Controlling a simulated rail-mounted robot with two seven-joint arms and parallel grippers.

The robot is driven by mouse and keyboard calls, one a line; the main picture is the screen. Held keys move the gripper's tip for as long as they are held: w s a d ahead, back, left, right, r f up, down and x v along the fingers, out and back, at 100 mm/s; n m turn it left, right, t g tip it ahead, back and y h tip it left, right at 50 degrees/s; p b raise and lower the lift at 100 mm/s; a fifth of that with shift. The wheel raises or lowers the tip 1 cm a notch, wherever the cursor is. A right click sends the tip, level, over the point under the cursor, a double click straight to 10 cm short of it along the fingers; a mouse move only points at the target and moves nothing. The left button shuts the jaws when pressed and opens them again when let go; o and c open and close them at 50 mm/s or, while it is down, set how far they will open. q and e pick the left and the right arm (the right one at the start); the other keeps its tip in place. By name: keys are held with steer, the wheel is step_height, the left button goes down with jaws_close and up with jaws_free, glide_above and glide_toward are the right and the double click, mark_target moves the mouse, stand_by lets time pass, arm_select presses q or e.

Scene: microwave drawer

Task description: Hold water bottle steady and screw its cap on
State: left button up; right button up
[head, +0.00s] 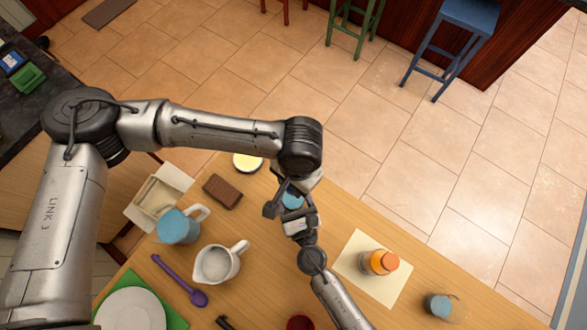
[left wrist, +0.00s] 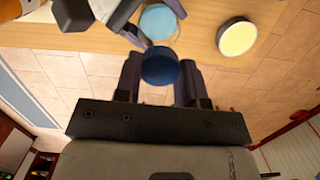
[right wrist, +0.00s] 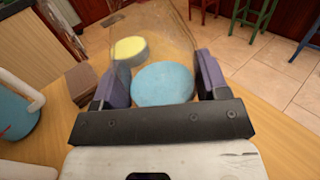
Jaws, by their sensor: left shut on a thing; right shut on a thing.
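A dark blue round cap (left wrist: 160,66) sits between the fingers of my left gripper (left wrist: 160,72), which is shut on it. My right gripper (right wrist: 155,85) is shut around the clear water bottle (right wrist: 155,30), with a light blue disc (right wrist: 163,84) showing inside it. In the left wrist view the bottle's light blue part (left wrist: 158,22) lies just beyond the cap. I cannot tell whether the cap touches the bottle's neck. In the head view both grippers meet around the bottle (head: 292,201), with the left arm hiding the cap.
A yellow-topped round item (head: 248,162) and a brown block (head: 222,191) lie left of the grippers. A blue mug (head: 178,227), white pitcher (head: 217,264) and purple spoon (head: 190,287) are nearer. An orange bottle (head: 379,263) stands on a cream mat (head: 360,245) at right. The table's far edge is close.

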mark_target(293, 199)
arm_select(q)
steer(key=shift+f, duration=0.85)
steer(key=shift+f, duration=0.5)
